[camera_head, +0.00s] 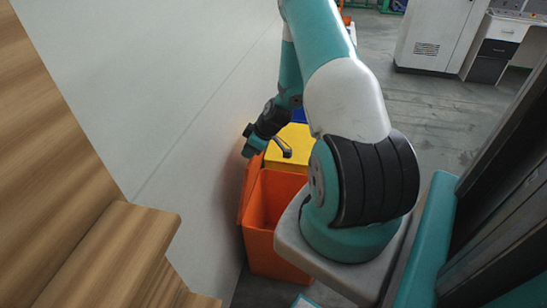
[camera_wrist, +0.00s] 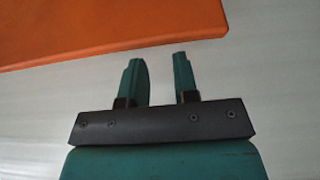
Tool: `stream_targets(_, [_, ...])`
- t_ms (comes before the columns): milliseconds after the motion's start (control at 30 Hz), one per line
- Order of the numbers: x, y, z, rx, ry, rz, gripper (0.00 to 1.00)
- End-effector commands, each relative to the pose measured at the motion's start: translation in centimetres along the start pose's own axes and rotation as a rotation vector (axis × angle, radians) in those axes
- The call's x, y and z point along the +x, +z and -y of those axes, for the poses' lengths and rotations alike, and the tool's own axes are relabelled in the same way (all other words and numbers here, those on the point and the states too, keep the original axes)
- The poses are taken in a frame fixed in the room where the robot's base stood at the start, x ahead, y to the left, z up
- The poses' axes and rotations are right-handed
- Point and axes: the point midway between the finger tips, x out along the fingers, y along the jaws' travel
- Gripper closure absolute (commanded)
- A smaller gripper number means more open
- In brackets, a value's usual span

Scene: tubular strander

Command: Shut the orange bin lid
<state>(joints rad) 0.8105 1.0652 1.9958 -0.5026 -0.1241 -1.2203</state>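The orange bin (camera_head: 275,225) stands on the floor beside the pale wall, with its top open. Its orange lid (camera_head: 249,187) stands raised at the bin's left side, close to the wall. In the wrist view an orange panel, which looks like the lid (camera_wrist: 100,25), fills the upper left. My gripper (camera_wrist: 158,62) is open and empty, its two teal fingers apart. The fingertips lie just below the panel's lower edge in the picture; whether they touch it I cannot tell. In the head view my arm's end is above the lid, and the fingers are hard to make out.
A yellow bin (camera_head: 286,150) stands right behind the orange one, with a bit of blue behind it. The pale wall (camera_head: 190,90) is close on the left. Wooden steps (camera_head: 110,250) fill the lower left. Open floor (camera_head: 435,115) lies at the right, before a grey cabinet (camera_head: 440,35).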

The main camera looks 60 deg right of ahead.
Motion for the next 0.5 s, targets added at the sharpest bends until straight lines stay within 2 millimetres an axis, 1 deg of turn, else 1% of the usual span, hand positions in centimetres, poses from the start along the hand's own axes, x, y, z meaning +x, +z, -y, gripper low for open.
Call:
stream_targets(33, [1.3,2.0,1.0,0.011,-0.022,0.036,0.74])
stream_targets(500, [0.3,4.1,0.9,0.011,-0.022,0.036,0.74])
